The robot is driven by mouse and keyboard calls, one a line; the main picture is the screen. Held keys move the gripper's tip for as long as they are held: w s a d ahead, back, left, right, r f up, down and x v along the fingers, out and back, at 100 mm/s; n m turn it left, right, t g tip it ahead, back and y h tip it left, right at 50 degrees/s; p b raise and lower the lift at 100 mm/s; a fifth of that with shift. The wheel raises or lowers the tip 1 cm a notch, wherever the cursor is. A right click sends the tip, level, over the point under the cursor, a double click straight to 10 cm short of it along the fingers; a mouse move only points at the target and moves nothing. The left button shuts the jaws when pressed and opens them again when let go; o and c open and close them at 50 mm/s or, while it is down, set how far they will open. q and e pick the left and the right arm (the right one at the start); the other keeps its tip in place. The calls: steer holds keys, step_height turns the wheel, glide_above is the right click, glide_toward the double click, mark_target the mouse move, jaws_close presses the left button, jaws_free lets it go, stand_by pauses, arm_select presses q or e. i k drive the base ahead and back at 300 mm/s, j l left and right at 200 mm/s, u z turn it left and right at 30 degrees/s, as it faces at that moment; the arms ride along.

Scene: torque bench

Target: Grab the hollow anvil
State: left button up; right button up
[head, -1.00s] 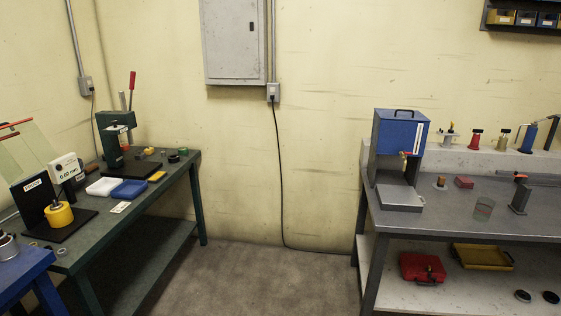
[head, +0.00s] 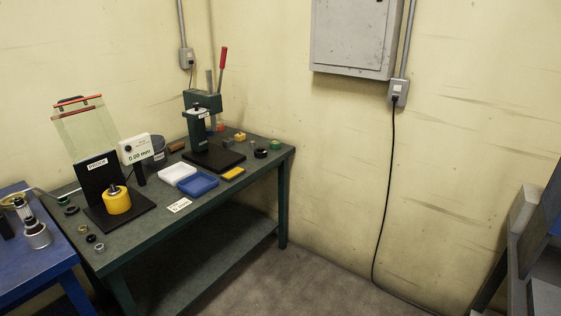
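No part in the head view can be surely told as the hollow anvil; the small parts are too small to tell apart. Several small rings and round parts lie on the green bench (head: 229,199). A metal ring (head: 99,247) and a dark ring (head: 91,238) lie at its front left corner. A green round part (head: 275,144) and a black round part (head: 261,153) lie at its far right end. Neither of my grippers is in view.
A green arbor press (head: 204,124) with a red-tipped lever stands at the back. A yellow cylinder (head: 117,200) sits on a black stand beside a gauge display (head: 136,149). White (head: 177,174) and blue (head: 198,184) trays lie between. A blue table (head: 38,262) adjoins left.

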mark_target(258, 153)
steer(key=i+l+u, duration=0.35)
steer(key=i+l, duration=0.4)
steer(key=i, duration=0.35)
steer(key=i+l+u, duration=0.15)
steer(key=i, duration=0.45)
steer(key=i+l, duration=0.35)
steer(key=i, duration=0.2)
steer(key=i+l+u, duration=0.1)
steer(key=i+l, duration=0.2)
steer(key=i, duration=0.3)
steer(key=i+l+u, duration=0.1)
steer(key=i+l, duration=0.25)
steer(key=i, duration=0.2)
